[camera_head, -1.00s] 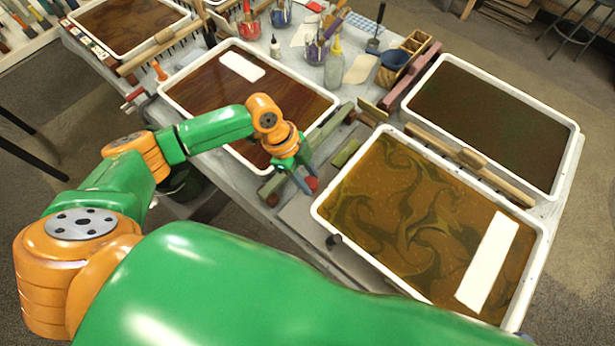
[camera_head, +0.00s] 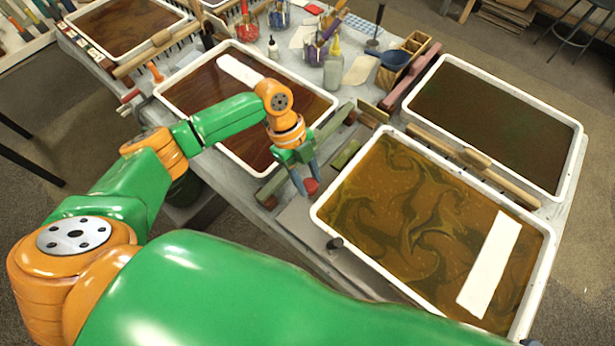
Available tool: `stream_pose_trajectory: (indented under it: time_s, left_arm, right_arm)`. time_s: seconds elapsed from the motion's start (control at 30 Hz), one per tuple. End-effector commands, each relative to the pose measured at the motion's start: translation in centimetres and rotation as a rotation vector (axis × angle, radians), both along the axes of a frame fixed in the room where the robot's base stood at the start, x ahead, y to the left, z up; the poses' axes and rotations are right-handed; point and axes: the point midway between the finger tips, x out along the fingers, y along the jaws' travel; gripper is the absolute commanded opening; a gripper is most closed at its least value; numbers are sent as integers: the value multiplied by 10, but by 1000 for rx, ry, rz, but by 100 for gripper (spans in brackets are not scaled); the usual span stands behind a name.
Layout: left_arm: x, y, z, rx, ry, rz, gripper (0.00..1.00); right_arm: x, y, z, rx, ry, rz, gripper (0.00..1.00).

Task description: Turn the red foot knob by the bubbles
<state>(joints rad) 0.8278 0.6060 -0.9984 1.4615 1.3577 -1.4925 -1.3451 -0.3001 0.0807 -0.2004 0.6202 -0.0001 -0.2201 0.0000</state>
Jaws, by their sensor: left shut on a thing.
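A red foot knob (camera_head: 311,186) shows at the near left corner of the marbled tray (camera_head: 318,212), low by the table's front edge. My left gripper (camera_head: 306,190) points down with its grey-blue fingers at this knob and is shut on it. The fingers hide part of the knob. A dark knob (camera_head: 335,243) stands farther along the same tray's near side. I cannot make out any level bubbles; a small green bar (camera_head: 346,153) lies behind the red knob. My right gripper is not in view.
A brown-filled tray (camera_head: 180,105) lies under my left forearm. A dark tray (camera_head: 575,150) stands at the right. Wooden bars lie between the trays. Jars (camera_head: 333,72) and tools crowd the back of the table.

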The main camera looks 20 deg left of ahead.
Motion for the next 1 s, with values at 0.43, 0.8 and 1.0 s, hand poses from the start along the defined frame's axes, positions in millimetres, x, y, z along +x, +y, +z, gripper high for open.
stream_pose_trajectory:
  time_s: [0.43,0.8,1.0]
  left_arm:
    - [-1,0,-1,1,2,0,74]
    - [5,9,22,1,-4,0,74]
    - [11,22,57,1,-1,0,74]
  right_arm:
    - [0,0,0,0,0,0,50]
    - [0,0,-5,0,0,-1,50]
    - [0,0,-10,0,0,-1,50]
